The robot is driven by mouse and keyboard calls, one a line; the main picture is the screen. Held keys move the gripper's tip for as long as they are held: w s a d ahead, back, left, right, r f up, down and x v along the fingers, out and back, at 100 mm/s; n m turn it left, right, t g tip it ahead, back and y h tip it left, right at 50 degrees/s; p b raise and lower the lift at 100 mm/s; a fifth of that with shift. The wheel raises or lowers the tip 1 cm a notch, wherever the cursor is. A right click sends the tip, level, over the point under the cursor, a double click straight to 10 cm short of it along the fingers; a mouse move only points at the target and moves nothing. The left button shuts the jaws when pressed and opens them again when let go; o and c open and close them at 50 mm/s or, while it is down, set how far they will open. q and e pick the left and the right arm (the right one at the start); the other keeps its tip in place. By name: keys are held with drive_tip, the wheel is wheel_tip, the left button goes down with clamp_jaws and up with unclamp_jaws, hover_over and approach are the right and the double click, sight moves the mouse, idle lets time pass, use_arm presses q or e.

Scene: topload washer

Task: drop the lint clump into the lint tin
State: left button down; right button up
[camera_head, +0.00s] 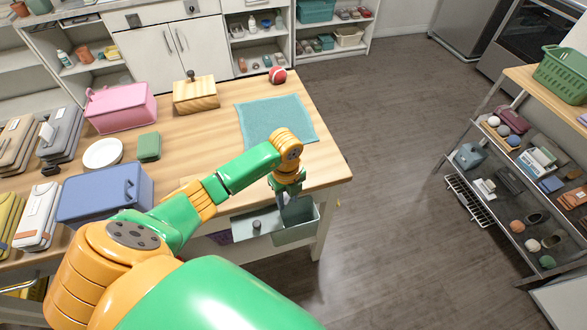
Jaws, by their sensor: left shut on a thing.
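My left gripper (287,186) points down just off the table's front right edge. It is shut on a grey thing (296,210), partly hidden by the fingers; I cannot tell whether this is the lint clump. The grey thing hangs over or in front of a grey-green open bin or drawer (306,229) below the tabletop; I cannot tell whether they touch. A small grey knob (256,225) shows at its left. I cannot make out a lint tin for certain. My right gripper is not in view.
The wooden table (205,140) holds a teal mat (275,120), a wooden box with a knob (195,96), a pink box (120,107), a blue case (104,193), a white plate (102,153) and a red ball (277,75). A loaded shelf rack (520,165) stands right. Floor between is clear.

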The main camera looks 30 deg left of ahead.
use_arm(q)
drive_tip(key=shift+f, duration=0.95)
drive_tip(key=shift+d, duration=0.1)
drive_tip(key=shift+c, duration=2.2)
unclamp_jaws()
wheel_tip(320, 180, up, 7)
drive_tip(key=shift+r+b, duration=0.1)
drive_tip(key=shift+b, duration=0.65)
